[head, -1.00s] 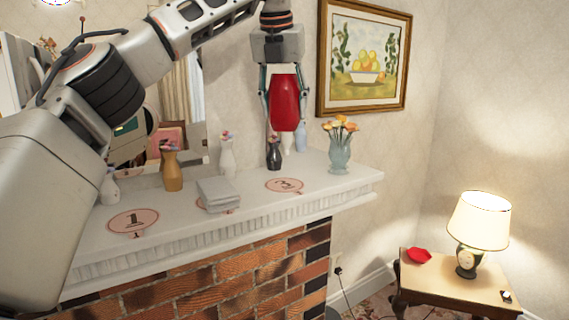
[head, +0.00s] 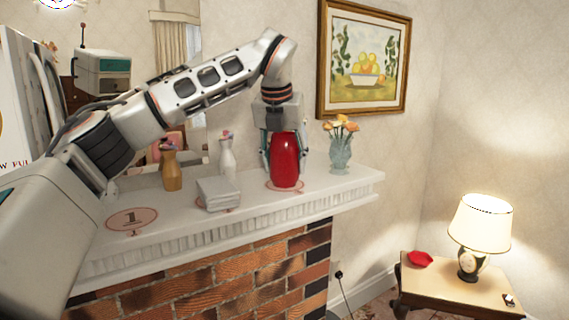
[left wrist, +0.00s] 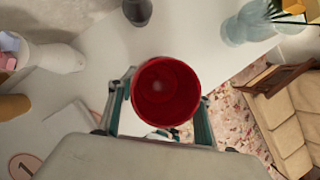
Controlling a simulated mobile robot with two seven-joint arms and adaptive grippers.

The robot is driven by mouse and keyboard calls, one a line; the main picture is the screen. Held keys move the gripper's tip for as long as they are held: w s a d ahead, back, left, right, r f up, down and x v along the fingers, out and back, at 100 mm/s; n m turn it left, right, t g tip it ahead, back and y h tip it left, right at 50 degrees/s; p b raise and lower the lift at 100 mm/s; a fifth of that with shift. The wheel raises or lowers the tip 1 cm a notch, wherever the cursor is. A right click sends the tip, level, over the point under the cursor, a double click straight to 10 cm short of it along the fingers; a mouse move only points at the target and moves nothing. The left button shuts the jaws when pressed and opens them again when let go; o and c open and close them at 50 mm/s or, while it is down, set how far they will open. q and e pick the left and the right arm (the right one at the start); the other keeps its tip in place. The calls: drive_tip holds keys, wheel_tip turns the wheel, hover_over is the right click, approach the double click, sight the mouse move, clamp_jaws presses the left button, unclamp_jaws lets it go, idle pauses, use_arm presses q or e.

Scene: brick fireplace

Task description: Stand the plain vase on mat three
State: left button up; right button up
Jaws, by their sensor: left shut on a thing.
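The plain red vase (head: 285,160) is upright at the right part of the mantel, and its open mouth shows in the left wrist view (left wrist: 165,92). My left gripper (head: 284,158) is shut on it, one finger on each side. The vase's base is over mat three (head: 270,184), a pinkish disc with a red rim, mostly hidden by the vase. I cannot tell whether the base touches the mat. My right gripper is not in view.
Mat one (head: 131,220) lies at the left of the mantel. A grey stack (head: 218,193) covers another mat. An ochre vase (head: 172,170), a white vase (head: 227,158) and a glass vase with flowers (head: 340,155) stand around. A dark vase (left wrist: 138,10) stands behind.

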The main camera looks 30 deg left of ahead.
sight(282, 137)
use_arm(q)
drive_tip(key=o, duration=1.4)
drive_tip(key=v, duration=1.2)
